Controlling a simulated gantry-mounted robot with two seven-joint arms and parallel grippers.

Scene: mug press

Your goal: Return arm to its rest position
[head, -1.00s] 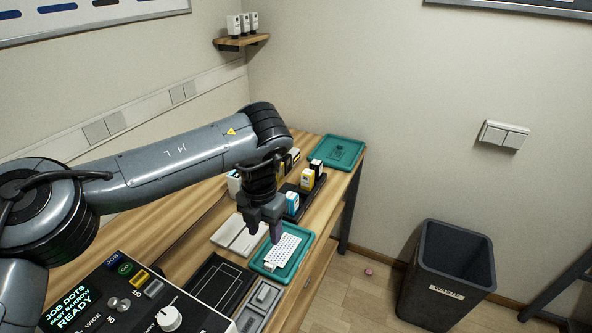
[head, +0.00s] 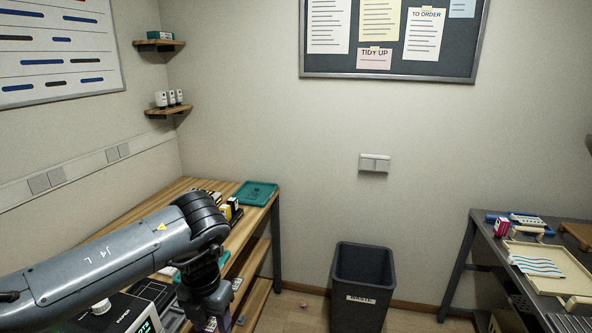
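My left arm (head: 110,255) comes in from the left, over the wooden bench (head: 160,207). Its gripper (head: 215,322) points down at the lower edge of the head view, over the near right side of the bench. The fingertips are small and partly cut off, so whether they are open or shut does not show. My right arm and gripper are not in view.
The control box (head: 125,312) stands below the arm. A green tray (head: 256,192) lies at the bench's far end. A black waste bin (head: 362,285) stands on the floor. A dark table (head: 485,245) with a cream tray (head: 550,265) is at right.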

